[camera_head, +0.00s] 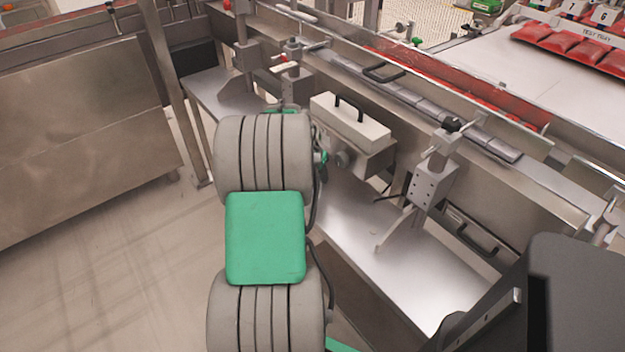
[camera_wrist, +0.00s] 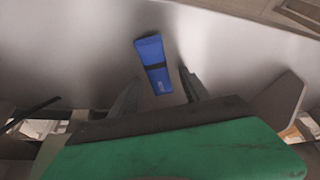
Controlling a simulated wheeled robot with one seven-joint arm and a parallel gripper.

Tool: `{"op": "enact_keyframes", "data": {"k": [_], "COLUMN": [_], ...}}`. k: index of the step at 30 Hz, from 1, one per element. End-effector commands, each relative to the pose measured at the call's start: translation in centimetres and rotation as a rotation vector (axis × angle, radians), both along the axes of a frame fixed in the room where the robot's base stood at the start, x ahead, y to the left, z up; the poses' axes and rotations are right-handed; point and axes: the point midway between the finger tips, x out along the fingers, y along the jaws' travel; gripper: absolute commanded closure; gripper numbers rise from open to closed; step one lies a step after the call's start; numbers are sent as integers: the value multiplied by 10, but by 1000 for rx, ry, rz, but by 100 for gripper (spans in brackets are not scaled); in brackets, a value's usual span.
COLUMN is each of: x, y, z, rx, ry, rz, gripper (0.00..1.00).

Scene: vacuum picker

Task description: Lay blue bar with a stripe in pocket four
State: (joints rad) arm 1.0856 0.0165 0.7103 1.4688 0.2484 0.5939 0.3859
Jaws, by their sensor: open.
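A blue bar with a dark stripe (camera_wrist: 154,62) lies on a pale metal surface (camera_wrist: 85,60) in the wrist view. My gripper (camera_wrist: 160,85) is open, with its two dark fingers on either side of the bar's near end. I cannot tell whether the fingers touch the bar. In the head view my grey and green arm hides the bar and the gripper. A tray (camera_head: 562,42) with red pockets and number plates, 6 and 7 among them, is at the top right; pocket four is not in view.
A metal machine with a long rail (camera_head: 430,105) runs diagonally across the head view. A steel cabinet (camera_head: 80,130) is at the left, with open floor (camera_head: 110,270) in front.

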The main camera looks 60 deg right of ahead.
Motion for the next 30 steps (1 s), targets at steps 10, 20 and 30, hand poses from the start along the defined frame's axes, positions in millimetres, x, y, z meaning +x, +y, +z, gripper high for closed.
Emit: {"op": "enact_keyframes", "data": {"k": [10, 20, 30], "x": [0, 0, 0], "y": [0, 0, 0], "z": [-2, -2, -1], "rx": [0, 1, 0], "ry": [0, 0, 0], "rz": [0, 1, 0], "gripper": [63, 90, 100]}}
